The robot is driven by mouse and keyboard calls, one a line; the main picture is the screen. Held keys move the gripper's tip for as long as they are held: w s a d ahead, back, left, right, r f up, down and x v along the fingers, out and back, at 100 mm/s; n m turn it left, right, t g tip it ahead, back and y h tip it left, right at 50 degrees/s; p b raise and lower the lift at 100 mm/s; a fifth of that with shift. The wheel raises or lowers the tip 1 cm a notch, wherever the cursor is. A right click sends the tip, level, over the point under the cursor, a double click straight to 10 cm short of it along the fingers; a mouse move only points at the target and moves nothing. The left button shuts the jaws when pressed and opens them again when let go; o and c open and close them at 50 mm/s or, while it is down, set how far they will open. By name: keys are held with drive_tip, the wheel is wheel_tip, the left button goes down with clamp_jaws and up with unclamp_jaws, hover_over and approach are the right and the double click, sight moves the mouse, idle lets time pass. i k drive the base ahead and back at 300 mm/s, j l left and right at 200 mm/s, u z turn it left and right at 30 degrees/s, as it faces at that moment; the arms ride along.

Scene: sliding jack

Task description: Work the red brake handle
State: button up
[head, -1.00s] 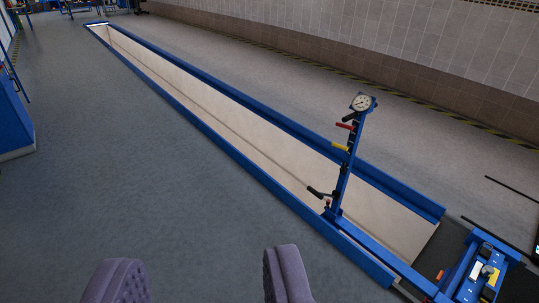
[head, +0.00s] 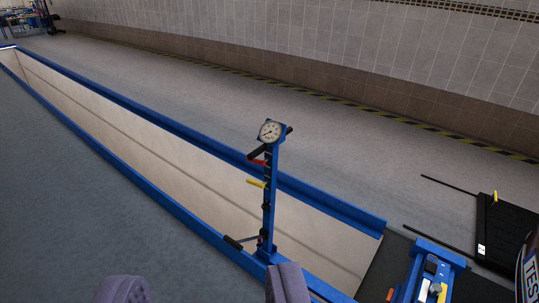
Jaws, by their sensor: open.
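The red brake handle (head: 257,161) is a short lever on the left side of a blue upright post (head: 269,205), just under a round white dial (head: 270,131). A yellow handle (head: 256,184) sits lower on the same post. A black-ended lever (head: 236,243) sticks out left near the post's foot. My gripper (head: 207,288) shows as two purple ridged fingers at the bottom edge, wide apart and empty. Its right finger overlaps the foot of the post in the picture. In the picture, the red handle is well above the fingers, with no contact visible.
A long pit with blue rails (head: 130,192) runs from upper left to lower right. A blue jack unit (head: 430,275) stands at the lower right, near a black platform (head: 497,232). A tiled wall (head: 400,70) is behind. Grey floor (head: 55,235) lies clear at left.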

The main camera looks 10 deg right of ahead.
sight(262, 163)
drive_tip(key=i+l, duration=0.3)
drive_tip(key=l, duration=0.25)
drive_tip(key=i+j, duration=0.1)
drive_tip(key=i, duration=0.45)
drive_tip(key=i+j+z, duration=0.1)
drive_tip(key=i, duration=0.5)
drive_tip(key=i+j, duration=0.15)
drive_tip(key=i, duration=0.4)
drive_tip(key=i+j+z, duration=0.1)
drive_tip(key=i, duration=0.45)
drive_tip(key=i+j, duration=0.25)
drive_tip(key=i, duration=0.35)
drive_tip(key=z, duration=0.05)
